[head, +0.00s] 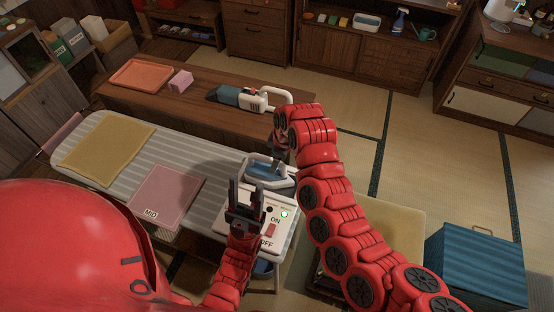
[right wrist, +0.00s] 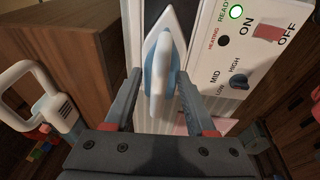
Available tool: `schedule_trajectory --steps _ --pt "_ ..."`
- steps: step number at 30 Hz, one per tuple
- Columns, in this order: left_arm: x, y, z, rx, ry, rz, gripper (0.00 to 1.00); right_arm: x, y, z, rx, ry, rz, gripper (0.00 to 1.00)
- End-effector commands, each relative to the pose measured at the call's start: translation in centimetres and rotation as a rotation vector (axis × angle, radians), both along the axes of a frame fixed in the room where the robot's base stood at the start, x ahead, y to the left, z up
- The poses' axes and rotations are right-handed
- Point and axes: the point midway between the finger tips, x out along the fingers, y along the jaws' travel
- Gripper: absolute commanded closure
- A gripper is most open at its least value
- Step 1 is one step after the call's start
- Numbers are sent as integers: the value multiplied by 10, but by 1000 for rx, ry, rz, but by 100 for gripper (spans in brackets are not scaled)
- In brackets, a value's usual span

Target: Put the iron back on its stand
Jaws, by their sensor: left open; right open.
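The blue-and-white iron (head: 263,169) is at the right end of the striped ironing board (head: 215,160). In the right wrist view the iron (right wrist: 160,80) lies over a dark plate in a white frame (right wrist: 132,30), beside the panel; whether it rests fully on it I cannot tell. The white control panel (head: 282,232) has ON/OFF marks, a red switch and a lit green lamp. My right gripper (right wrist: 160,74) is open, its fingers on either side of the iron's handle, not visibly closed on it. My left gripper (head: 246,190) is open and empty, in front of the panel.
A yellow cloth (head: 105,155) and a pink cloth (head: 165,196) lie on the board. Behind it a low wooden table (head: 205,100) holds an orange tray (head: 140,75), a pink block (head: 180,81) and a handheld vacuum (head: 245,98). A blue box (head: 476,265) stands at the right.

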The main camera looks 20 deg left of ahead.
Motion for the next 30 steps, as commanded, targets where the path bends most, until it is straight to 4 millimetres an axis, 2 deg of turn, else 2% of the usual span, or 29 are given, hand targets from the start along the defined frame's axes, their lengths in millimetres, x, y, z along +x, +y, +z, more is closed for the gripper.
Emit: schedule_trajectory --steps 5,9,12,16,18,22,30 --pt "0 0 -12 0 0 0 50 -1 -4 21 5 -5 0 44" --pt "0 0 -25 0 0 0 50 -4 -11 54 6 -8 -2 44" --pt "0 0 -15 0 0 0 50 -5 -16 74 4 2 -3 44" --pt "0 0 -12 0 0 0 50 -7 -20 89 -2 -2 -2 44" --pt "0 0 -2 0 0 0 50 -8 -22 104 0 -1 -1 44" --pt "0 0 2 0 0 0 50 -10 -24 114 1 -1 -1 44" --pt "0 0 2 0 0 0 50 -11 -24 115 1 -1 -2 44"
